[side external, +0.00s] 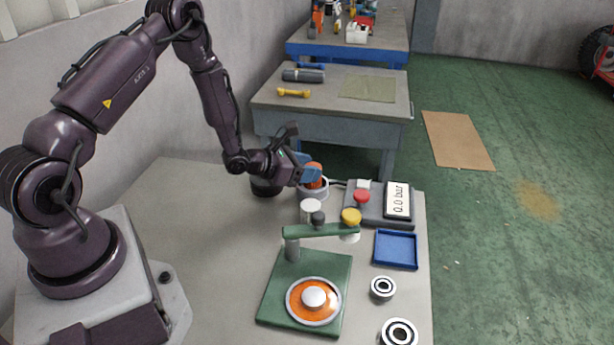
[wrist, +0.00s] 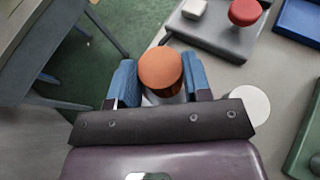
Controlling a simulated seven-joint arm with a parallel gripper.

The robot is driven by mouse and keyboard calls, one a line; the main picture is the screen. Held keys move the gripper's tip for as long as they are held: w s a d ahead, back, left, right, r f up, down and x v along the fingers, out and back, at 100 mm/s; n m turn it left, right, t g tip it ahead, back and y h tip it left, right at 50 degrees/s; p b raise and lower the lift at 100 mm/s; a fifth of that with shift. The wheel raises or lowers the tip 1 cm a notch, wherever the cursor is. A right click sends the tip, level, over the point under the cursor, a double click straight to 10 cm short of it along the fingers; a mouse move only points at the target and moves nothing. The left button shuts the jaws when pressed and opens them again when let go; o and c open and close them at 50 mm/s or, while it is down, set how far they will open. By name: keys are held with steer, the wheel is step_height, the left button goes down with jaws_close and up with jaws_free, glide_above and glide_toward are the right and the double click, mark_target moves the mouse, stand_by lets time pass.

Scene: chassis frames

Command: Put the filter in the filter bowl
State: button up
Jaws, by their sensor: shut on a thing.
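The filter (side external: 315,170) is an orange-brown upright cylinder. My gripper (side external: 308,175), with blue fingers, is shut on it. In the wrist view the filter (wrist: 160,68) stands between the two blue fingertips (wrist: 160,82). A pale grey round cup, which looks like the filter bowl (side external: 313,193), is directly below the filter in the side view. The filter's lower end lies at or inside the cup's rim; how deep it sits is hidden by the fingers and cup wall. A pale patch of the cup shows under the filter in the wrist view.
A white-topped cylinder (side external: 311,210) stands just in front of the cup. A green press (side external: 320,231) is nearer the camera. A grey gauge box (side external: 378,218) with a red button (side external: 361,196) is to the right.

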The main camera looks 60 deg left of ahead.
steer(key=shift+f, duration=1.05)
steer(key=shift+f, duration=0.1)
steer(key=o, duration=0.6)
steer(key=shift+o, duration=0.2)
